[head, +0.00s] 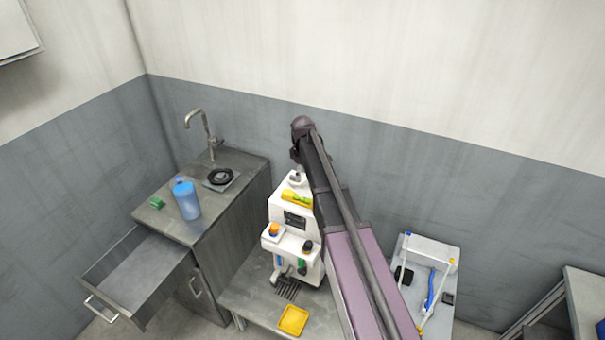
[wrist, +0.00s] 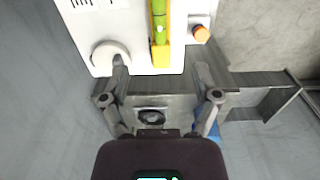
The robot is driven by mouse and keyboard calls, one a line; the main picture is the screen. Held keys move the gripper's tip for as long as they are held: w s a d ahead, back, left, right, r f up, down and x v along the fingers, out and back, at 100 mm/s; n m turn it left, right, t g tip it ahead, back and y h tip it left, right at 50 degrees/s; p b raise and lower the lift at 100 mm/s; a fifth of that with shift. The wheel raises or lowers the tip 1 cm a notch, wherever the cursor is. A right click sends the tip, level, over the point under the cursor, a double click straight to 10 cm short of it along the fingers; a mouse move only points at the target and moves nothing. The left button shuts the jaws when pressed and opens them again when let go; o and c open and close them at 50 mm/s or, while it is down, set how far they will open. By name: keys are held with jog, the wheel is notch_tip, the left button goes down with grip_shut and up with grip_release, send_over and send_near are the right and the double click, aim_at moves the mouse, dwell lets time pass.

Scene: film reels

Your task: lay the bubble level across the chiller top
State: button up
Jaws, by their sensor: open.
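The bubble level (head: 297,198), yellow with a green vial, lies on the top of the white chiller (head: 292,218). In the wrist view the level (wrist: 159,32) runs up the picture, its near end close to the edge of the chiller top (wrist: 95,22). My gripper (wrist: 161,67) is open and empty, its fingertips spread to either side of the level's near end and apart from it. In the head view my arm covers the right side of the chiller, and the fingers cannot be made out clearly.
A round white cap (wrist: 110,52) stands on the chiller top by the left finger. An orange knob (wrist: 201,34) is on the right. A sink cabinet (head: 232,203) with a blue jug (head: 187,200) and open drawer (head: 140,275) stands left. A yellow tray (head: 293,320) lies in front.

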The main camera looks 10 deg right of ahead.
dwell(0.5)
jog(key=s+m, duration=1)
jog(key=s, duration=1.9)
jog(key=shift+m, duration=0.4)
notch_tip(320, 180, down, 2)
jog(key=shift+b, duration=1)
jog(key=c, duration=0.3)
